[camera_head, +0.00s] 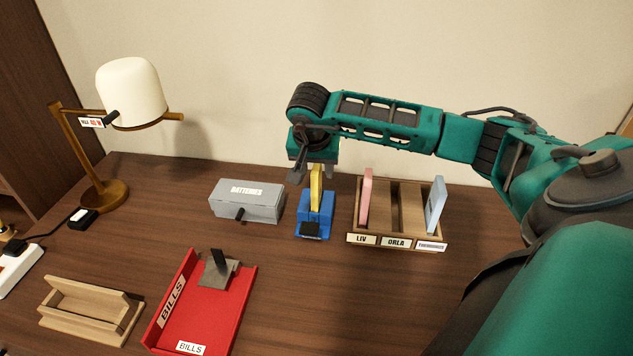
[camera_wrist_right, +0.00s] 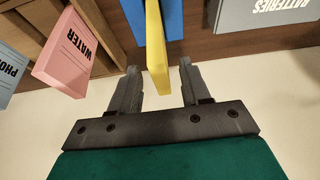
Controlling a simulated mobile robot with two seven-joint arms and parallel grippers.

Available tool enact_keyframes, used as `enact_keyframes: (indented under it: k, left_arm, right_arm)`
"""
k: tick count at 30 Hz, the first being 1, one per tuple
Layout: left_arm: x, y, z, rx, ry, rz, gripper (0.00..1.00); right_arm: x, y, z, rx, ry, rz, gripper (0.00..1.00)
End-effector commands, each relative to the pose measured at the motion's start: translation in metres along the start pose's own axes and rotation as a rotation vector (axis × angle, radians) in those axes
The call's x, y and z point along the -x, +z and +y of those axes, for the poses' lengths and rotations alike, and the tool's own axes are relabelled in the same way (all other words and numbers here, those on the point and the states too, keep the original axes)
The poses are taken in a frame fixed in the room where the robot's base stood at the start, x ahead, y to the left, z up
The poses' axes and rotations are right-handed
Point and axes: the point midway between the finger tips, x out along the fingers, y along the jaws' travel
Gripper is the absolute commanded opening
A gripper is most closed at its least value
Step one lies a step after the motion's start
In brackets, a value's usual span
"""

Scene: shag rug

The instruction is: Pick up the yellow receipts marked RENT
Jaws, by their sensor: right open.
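The yellow receipts (camera_head: 316,190) stand upright in a blue holder (camera_head: 313,222) near the back middle of the desk. They show edge-on as a thin yellow slab in the right wrist view (camera_wrist_right: 158,50), and no RENT marking is readable. My right gripper (camera_head: 314,173) is above the holder with its fingers pointing down. In the right wrist view the fingers (camera_wrist_right: 158,68) are open, one on each side of the slab's upper end, with gaps visible on both sides. My left gripper is not in view.
A wooden rack (camera_head: 410,243) to the right holds pink WATER (camera_head: 366,198) and blue PHONE (camera_head: 436,205) slabs; its middle slot looks empty. A grey BATTERIES box (camera_head: 246,203) stands left. A red BILLS tray (camera_head: 215,318), wooden holder (camera_head: 85,320) and lamp (camera_head: 132,92) are farther left.

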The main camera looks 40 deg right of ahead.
Motion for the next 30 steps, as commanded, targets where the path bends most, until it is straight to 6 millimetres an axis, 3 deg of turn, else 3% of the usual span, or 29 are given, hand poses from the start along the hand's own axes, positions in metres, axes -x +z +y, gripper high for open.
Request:
enact_keyframes:
  k: [6, 14, 27, 30]
  left_arm:
    - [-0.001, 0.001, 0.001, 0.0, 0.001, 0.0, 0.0]
    - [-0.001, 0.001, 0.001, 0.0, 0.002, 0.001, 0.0]
    - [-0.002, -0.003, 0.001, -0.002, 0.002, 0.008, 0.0]
    - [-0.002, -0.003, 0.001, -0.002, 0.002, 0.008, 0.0]
  right_arm:
    - [-0.029, 0.0, -0.001, 0.0, 0.0, -0.002, 0.47]
    - [-0.031, 0.0, -0.001, -0.001, -0.002, -0.001, 0.47]
    - [-0.031, -0.001, -0.001, -0.001, -0.001, -0.001, 0.06]
    - [-0.031, -0.001, -0.001, -0.001, -0.001, -0.001, 0.0]
